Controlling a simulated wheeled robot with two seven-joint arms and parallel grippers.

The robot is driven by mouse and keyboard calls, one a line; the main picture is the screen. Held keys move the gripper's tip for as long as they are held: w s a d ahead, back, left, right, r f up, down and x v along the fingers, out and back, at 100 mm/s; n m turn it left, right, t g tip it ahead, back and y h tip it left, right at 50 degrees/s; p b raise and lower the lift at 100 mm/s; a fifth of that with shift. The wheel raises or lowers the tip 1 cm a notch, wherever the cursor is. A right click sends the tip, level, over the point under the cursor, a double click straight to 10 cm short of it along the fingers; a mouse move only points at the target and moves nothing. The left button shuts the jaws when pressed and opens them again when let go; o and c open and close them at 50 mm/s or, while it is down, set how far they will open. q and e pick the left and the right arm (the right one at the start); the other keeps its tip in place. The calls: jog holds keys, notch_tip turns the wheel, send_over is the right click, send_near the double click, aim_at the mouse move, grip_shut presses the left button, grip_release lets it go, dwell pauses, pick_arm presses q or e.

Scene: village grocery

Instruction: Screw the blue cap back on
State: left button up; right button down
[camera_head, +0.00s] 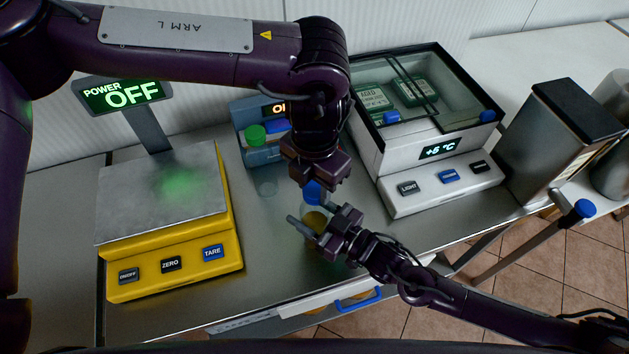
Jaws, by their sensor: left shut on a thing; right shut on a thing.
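The blue cap (312,194) is between the fingers of my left gripper (314,187), which points down from above and is shut on it. Just below is a small jar with yellowish-amber contents (316,219). My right gripper (317,222) comes in from the lower right and is shut on the jar, its fingers on either side. The cap is over the jar's mouth. My gripper parts hide the rim, so I cannot tell whether cap and jar touch or how the cap sits.
A yellow scale (172,278) with a POWER OFF display (122,95) stands left.

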pick_arm(q)
jog(key=m, duration=0.5)
jog(key=o, duration=1.1)
jog(key=shift+o, duration=0.2)
notch_tip(320, 180, up, 12)
pick_arm(e)
jog(key=shift+c, duration=2.2)
grip_release()
